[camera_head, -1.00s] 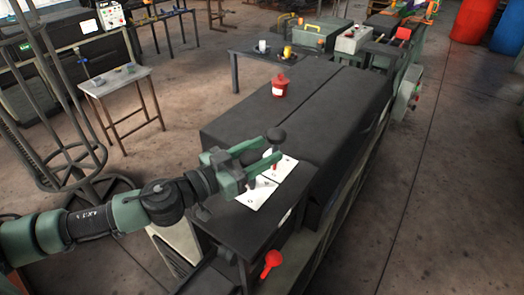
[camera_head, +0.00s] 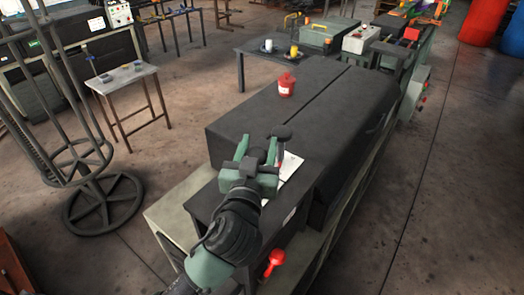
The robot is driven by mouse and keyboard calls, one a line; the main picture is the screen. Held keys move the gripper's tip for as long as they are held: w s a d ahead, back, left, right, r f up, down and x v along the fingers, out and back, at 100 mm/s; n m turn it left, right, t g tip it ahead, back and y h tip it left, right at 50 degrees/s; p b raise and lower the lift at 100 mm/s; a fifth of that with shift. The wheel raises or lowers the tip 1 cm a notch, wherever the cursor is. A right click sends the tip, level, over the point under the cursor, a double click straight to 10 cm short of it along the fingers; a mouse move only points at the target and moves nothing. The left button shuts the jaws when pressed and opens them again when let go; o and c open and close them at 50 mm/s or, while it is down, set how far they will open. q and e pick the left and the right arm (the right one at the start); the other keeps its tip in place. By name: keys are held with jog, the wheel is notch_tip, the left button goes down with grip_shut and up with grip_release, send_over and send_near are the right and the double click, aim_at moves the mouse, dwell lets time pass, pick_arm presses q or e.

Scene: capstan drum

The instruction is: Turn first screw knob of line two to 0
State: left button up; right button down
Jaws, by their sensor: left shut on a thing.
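The capstan drum's dark housing (camera_head: 300,110) fills the middle of the view, with a lower control end at its near side. A white marked plate (camera_head: 291,163) lies on that end, partly covered by my gripper. My left gripper (camera_head: 258,148), green and black, is over the plate's left part, its fingers pointing away from me. It is shut on a dark screw knob, mostly hidden between the fingers. Plate markings and knob setting cannot be read. My right gripper is not in view.
A red-ended lever (camera_head: 274,260) sticks out from the near side. A red container (camera_head: 287,84) stands on the housing. A small table (camera_head: 130,78) is at the left, near a dark round-based stand (camera_head: 104,206). Floor on the right is clear.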

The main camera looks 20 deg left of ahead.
pick_arm(q)
jog(key=n+y, duration=0.1)
jog(key=y+b, duration=0.1)
jog(key=n+y+b, duration=0.1)
jog(key=shift+a+f+n+g+y, duration=0.15)
jog(key=shift+a+n+g+y, duration=0.15)
jog(key=shift+g, duration=0.1)
jog(key=shift+n+y+b, duration=0.3)
jog(key=shift+y+b, duration=0.1)
jog(key=shift+y, duration=0.2)
jog(key=shift+s+a+r+g, duration=0.1)
jog(key=shift+r+g, duration=0.1)
jog(key=shift+g, duration=0.1)
jog(key=o, duration=1.4)
